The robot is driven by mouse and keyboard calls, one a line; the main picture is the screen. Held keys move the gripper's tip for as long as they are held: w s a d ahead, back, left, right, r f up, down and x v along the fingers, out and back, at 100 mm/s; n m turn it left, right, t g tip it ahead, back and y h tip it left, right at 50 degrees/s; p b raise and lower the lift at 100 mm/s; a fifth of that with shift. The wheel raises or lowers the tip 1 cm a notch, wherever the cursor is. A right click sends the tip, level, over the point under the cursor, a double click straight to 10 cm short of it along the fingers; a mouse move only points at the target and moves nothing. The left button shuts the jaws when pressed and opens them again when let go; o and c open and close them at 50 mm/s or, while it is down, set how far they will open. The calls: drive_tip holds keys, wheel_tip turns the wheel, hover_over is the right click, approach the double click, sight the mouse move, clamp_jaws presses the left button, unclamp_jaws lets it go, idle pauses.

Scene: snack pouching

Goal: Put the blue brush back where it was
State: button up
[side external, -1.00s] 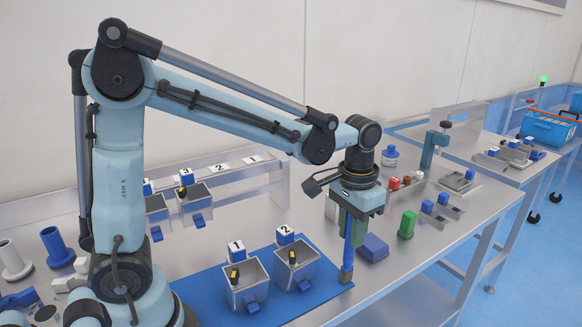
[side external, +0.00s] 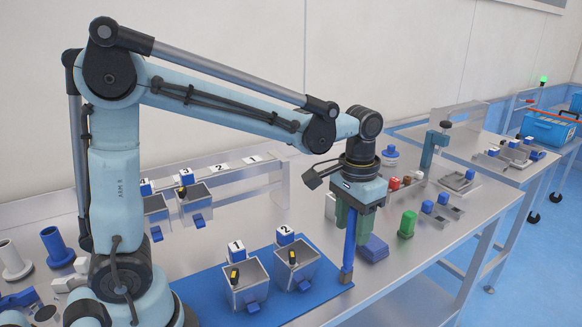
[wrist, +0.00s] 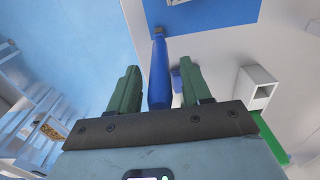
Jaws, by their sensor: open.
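The blue brush (side external: 349,245) stands upright below my gripper (side external: 354,222), near the right corner of the blue mat (side external: 318,293). Its lower end is a small grey-brown part resting at mat level. My gripper is open, with its green fingers on either side of the upper handle. In the wrist view, the blue brush (wrist: 158,75) runs between the open fingers of my gripper (wrist: 158,78), with a gap on each side. The very top of the handle is hidden by my gripper.
Two metal bins, number 1 (side external: 244,296) and number 2 (side external: 291,276), stand on the mat left of the brush. A blue block (side external: 374,247) lies close to its right, and a green block (side external: 407,224) farther right. More bins (side external: 194,209) stand behind.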

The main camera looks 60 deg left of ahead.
wheel_tip(320, 180, up, 10)
drive_tip(key=shift+s+r, duration=0.15)
drive_tip(key=shift+s+a+t, duration=0.2)
drive_tip(key=shift+s+t, duration=0.1)
drive_tip(key=shift+s, duration=0.1)
drive_tip(key=s+a+f+t, duration=0.3)
drive_tip(key=s+f+t, duration=0.3)
drive_tip(key=s+f, duration=0.2)
drive_tip(key=shift+a+f, duration=0.35)
drive_tip(key=shift+f, duration=0.25)
